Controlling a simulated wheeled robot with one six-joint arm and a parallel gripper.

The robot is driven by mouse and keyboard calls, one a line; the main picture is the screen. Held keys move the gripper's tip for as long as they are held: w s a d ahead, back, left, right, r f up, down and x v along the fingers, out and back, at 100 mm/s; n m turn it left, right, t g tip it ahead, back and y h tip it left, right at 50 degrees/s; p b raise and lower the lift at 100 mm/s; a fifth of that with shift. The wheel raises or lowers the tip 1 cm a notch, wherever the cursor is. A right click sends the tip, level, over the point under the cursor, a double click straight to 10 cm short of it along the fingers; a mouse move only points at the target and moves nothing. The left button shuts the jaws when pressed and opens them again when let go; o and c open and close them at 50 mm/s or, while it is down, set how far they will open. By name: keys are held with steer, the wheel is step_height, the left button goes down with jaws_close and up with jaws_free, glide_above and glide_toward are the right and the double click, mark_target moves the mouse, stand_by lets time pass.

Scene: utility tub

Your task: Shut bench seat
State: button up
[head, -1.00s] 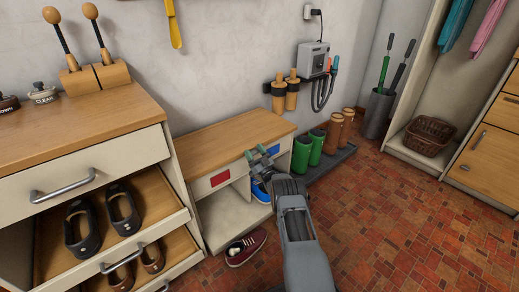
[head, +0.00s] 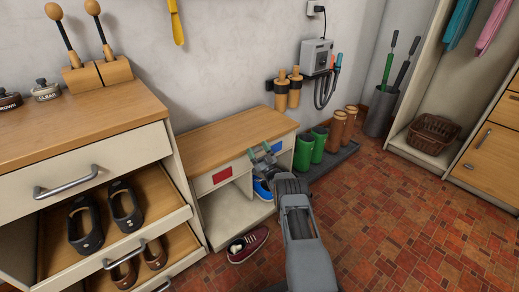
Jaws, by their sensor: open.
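The bench (head: 213,199) stands low against the wall, with its wooden seat (head: 225,138) lying flat on top. The seat looks level, and I see no gap under it. My gripper (head: 263,152) is open and empty, in front of the bench near the seat's front edge. I cannot tell whether it touches the bench. My gripper and arm hide part of the bench front and its right cubby.
A dark red shoe (head: 248,246) lies on the tiled floor before the bench, and a blue shoe (head: 262,188) is in the cubby. The left cabinet has pulled-out shoe drawers (head: 120,225). Green boots (head: 304,152) stand right of the bench. The floor at right is clear.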

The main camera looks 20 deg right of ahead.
steer(key=shift+a+f+g, duration=0.15)
steer(key=shift+a+f, duration=0.15)
steer(key=shift+f, duration=0.2)
steer(key=shift+a+f+g, duration=0.15)
steer(key=shift+a+f, duration=0.15)
steer(key=shift+f, duration=0.2)
steer(key=shift+d, duration=0.15)
steer(key=shift+s+f, duration=0.2)
steer(key=shift+f, duration=0.2)
steer(key=d+r+p+v, duration=0.1)
steer(key=p+v, duration=0.3)
steer(key=v, duration=0.8)
steer(key=shift+s, duration=0.35)
steer(key=shift+r, duration=0.15)
